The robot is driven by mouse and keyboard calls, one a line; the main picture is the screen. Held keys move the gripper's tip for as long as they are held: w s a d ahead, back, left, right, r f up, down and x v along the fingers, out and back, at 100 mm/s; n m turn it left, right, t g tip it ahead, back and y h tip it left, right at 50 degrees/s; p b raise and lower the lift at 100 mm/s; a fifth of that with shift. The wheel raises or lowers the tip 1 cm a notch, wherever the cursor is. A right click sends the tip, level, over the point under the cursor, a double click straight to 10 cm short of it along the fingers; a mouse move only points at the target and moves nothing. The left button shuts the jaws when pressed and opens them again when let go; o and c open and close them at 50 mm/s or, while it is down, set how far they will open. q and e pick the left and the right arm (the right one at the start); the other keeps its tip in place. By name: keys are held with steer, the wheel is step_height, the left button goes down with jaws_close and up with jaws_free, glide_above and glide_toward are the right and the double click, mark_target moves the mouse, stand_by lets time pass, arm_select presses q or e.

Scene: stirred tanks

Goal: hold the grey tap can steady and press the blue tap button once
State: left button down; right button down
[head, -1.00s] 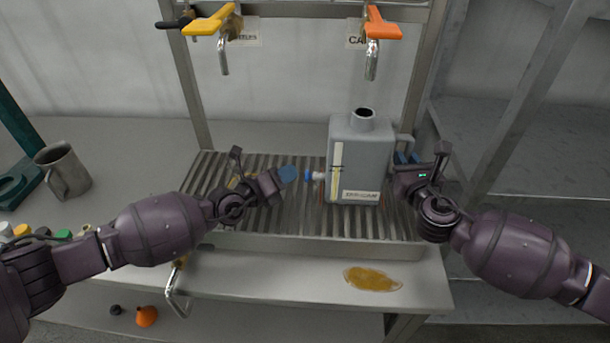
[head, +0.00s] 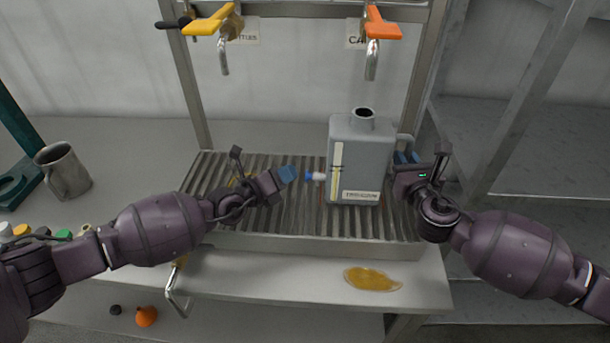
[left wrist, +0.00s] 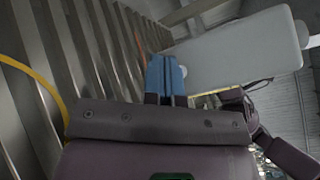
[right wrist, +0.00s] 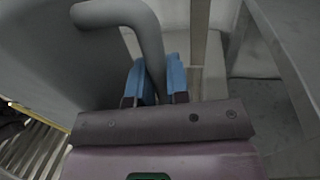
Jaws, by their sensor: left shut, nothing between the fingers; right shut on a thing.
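The grey tap can (head: 362,150) stands upright on the slatted drip tray (head: 300,240). Its white tap with the blue tap button (head: 309,176) sticks out from its left side. My left gripper (head: 287,174) is shut and empty, its blue fingertips just left of the button with a small gap. In the left wrist view the shut fingers (left wrist: 165,76) show beside the can's pale body (left wrist: 240,50); I cannot make out the button there. My right gripper (head: 404,160) is shut on the can's handle at its right side. The right wrist view shows the fingers (right wrist: 157,80) around the handle (right wrist: 150,45).
Two taps with yellow (head: 210,22) and orange (head: 382,24) levers hang above the tray. A metal mug (head: 63,170) stands at the left. A yellow-brown puddle (head: 372,279) lies on the bench's front edge. Shelves (head: 530,150) stand at the right.

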arm_select(q)
steer(key=shift+d, duration=0.1)
stand_by(0.6)
steer(key=shift+d, duration=0.3)
steer(key=shift+s+d, duration=0.1)
steer(key=shift+d, duration=0.6)
stand_by(1.0)
steer(key=shift+a, duration=1.05)
steer(key=shift+w+a, duration=0.15)
steer(key=shift+a, duration=1.1)
steer(key=shift+w+a, duration=0.1)
steer(key=shift+a, duration=1.15)
